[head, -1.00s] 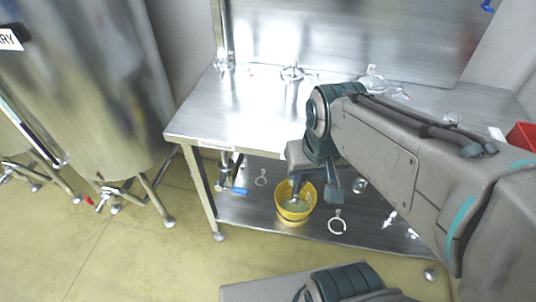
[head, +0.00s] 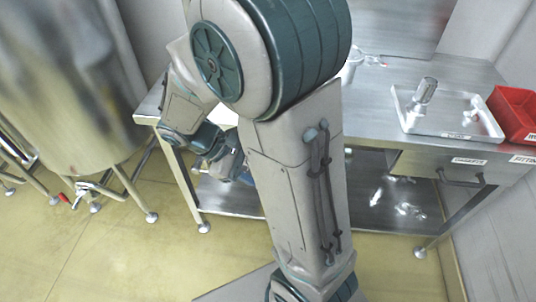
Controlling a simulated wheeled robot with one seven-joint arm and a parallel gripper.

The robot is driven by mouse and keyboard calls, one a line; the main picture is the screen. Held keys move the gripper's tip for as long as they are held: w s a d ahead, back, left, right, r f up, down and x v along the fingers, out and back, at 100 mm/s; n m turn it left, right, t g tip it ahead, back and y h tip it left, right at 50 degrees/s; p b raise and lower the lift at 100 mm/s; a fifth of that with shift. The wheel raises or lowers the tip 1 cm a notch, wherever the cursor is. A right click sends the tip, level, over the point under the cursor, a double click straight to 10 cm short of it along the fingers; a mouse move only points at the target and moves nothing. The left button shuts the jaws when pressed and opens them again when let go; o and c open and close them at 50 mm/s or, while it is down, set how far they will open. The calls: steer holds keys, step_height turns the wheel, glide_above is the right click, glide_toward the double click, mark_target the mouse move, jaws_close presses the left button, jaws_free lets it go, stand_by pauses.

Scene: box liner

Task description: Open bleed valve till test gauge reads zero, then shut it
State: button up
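I cannot make out a test gauge or a bleed valve for certain. A small valve fitting with a red end (head: 72,197) sits low under the steel tank (head: 65,80) at the left. A metal cylindrical fitting (head: 425,91) stands on a tray on the bench, and a smaller fitting (head: 476,103) lies beside it; whether either is the gauge or valve is unclear. My gripper (head: 236,168) is low by the bench's left front, partly behind my arm. Its fingers are too hidden to show whether it is open or what it holds.
The steel bench (head: 493,76) carries the labelled tray (head: 405,117) and a red bin (head: 513,112), with a drawer (head: 455,168) below. Loose fittings (head: 408,209) lie on its lower shelf (head: 365,222). My arm hides the bench's middle. The floor at left front is clear.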

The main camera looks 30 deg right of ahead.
steer(key=w+a+f+n+t+h+b, duration=0.2)
steer(key=w+f+n+h+b, duration=0.15)
steer(key=f+n+h, duration=0.2)
steer(key=w+a+f+n+t+h+b, duration=0.2)
steer(key=w+f+n+h, duration=0.25)
steer(key=f, duration=0.25)
steer(key=d, duration=1.3)
steer(key=shift+w+d+r, duration=0.15)
steer(key=shift+d+r, duration=0.1)
steer(key=shift+d, duration=0.1)
jaws_close()
